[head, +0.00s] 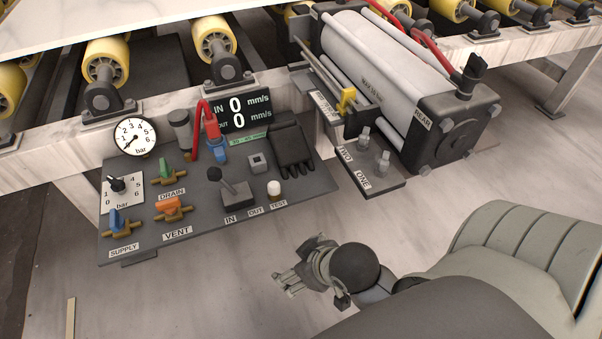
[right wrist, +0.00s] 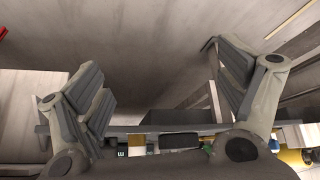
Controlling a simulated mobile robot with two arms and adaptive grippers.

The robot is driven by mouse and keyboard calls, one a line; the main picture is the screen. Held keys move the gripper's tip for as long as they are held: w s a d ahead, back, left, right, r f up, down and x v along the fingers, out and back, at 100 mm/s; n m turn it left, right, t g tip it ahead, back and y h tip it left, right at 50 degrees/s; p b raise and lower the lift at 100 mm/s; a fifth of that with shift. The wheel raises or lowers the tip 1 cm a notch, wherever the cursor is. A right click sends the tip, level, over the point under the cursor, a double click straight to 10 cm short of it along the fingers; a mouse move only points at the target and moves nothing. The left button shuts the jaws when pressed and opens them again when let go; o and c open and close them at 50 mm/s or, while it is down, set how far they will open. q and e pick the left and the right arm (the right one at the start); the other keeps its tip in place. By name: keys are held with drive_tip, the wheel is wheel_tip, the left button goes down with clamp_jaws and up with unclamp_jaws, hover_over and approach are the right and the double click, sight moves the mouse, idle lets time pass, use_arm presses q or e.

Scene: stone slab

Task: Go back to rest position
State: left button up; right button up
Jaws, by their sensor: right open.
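My right gripper (head: 290,279) is low in the head view, its arm coming in from the right. It is apart from the control panel (head: 225,215), over the pale floor in front of it. In the right wrist view my right gripper (right wrist: 152,75) has its fingers spread wide, with nothing between them. The panel carries a round gauge (head: 135,137), a blue supply valve (head: 120,222), an orange vent valve (head: 172,208) and a black lever (head: 234,185). My left gripper is not in the head view.
Behind the panel are a roller frame with yellow rollers (head: 105,58) and a stone slab (head: 90,18). A large cylinder (head: 385,70) with a black rear cap stands at the upper right. A speed display (head: 243,110) reads 0. The floor (head: 420,215) right of the panel is clear.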

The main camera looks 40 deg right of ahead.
drive_tip(key=shift+s+a, duration=0.15)
idle(0.3)
